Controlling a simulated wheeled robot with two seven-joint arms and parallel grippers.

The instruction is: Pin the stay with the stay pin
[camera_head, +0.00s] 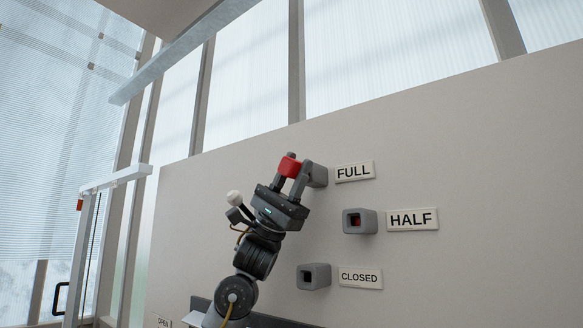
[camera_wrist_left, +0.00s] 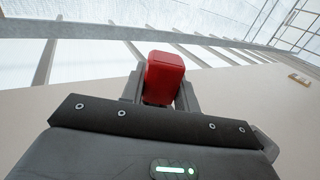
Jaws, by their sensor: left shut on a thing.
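My left gripper (camera_head: 294,172) is shut on a red block-shaped piece, which looks like the head of the stay pin (camera_head: 290,166). The red head also shows in the left wrist view (camera_wrist_left: 165,78), between the two grey fingers. In the head view it is in front of the grey socket beside the FULL label (camera_head: 318,175), which is partly hidden by the gripper. I cannot tell whether the pin's shank is in that socket. A grey bar (camera_head: 180,55) slants across the upper left; I cannot tell whether it is the stay. My right gripper is not in view.
The HALF socket (camera_head: 360,221) has a square opening with some red inside. The CLOSED socket (camera_head: 313,276) is lower, with a dark opening. Labels FULL (camera_head: 354,172), HALF (camera_head: 412,219) and CLOSED (camera_head: 360,278) are on the beige wall (camera_head: 480,180). A white frame (camera_head: 115,180) stands at left.

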